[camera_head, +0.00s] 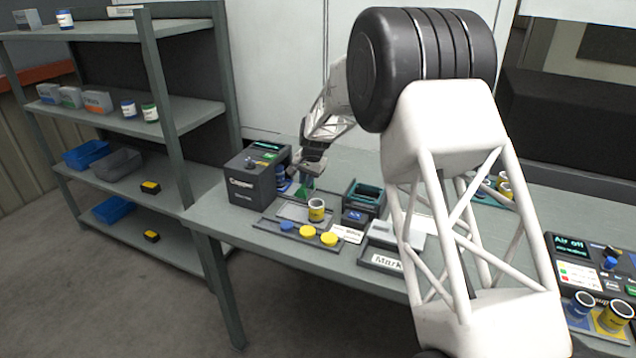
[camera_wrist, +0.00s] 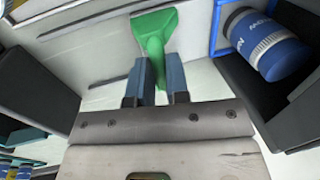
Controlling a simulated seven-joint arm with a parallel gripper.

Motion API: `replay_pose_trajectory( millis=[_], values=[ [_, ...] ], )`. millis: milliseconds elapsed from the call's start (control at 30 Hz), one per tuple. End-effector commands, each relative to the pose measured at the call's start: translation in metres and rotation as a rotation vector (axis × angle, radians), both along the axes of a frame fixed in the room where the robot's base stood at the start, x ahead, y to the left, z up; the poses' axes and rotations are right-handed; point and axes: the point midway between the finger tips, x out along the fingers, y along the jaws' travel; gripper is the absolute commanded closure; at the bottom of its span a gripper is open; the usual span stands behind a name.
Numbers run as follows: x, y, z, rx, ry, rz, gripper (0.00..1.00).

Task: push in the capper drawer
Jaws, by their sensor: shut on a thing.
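The capper (camera_head: 255,182) is a dark grey box with a small lit screen, at the left end of the bench. A blue jar (camera_head: 283,181) stands at its right side; it shows large in the wrist view (camera_wrist: 268,45), by a blue frame (camera_wrist: 222,22) and dark grey walls. I cannot clearly tell the drawer's outline or how far out it is. My gripper (camera_wrist: 158,92) is shut on the narrow end of a green flared piece (camera_wrist: 152,32). In the head view my gripper (camera_head: 305,180) is just right of the capper and the jar, with the green piece (camera_head: 303,193) below it.
A tray (camera_head: 268,225) in front holds a yellow jar (camera_head: 316,210), a blue cap and yellow caps (camera_head: 329,239). A dark open bin (camera_head: 364,196) stands close to the right of my gripper. Shelves (camera_head: 180,108) stand left of the bench.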

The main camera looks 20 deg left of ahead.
Motion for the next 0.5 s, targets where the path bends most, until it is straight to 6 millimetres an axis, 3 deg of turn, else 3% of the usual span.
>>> replay_pose_trajectory(
  millis=[233, 267, 300, 400, 500],
  values=[
    [0.001, 0.0, 0.001, 0.001, -0.002, -0.001, 1.0],
    [0.001, 0.0, 0.001, 0.001, -0.002, -0.001, 0.83],
    [0.001, 0.0, 0.001, 0.001, -0.002, -0.001, 0.77],
    [0.0007, -0.0001, 0.0008, 0.001, -0.002, -0.001, 0.61],
    [0.0006, -0.0001, 0.0005, 0.001, -0.001, -0.001, 0.59]
  ],
)
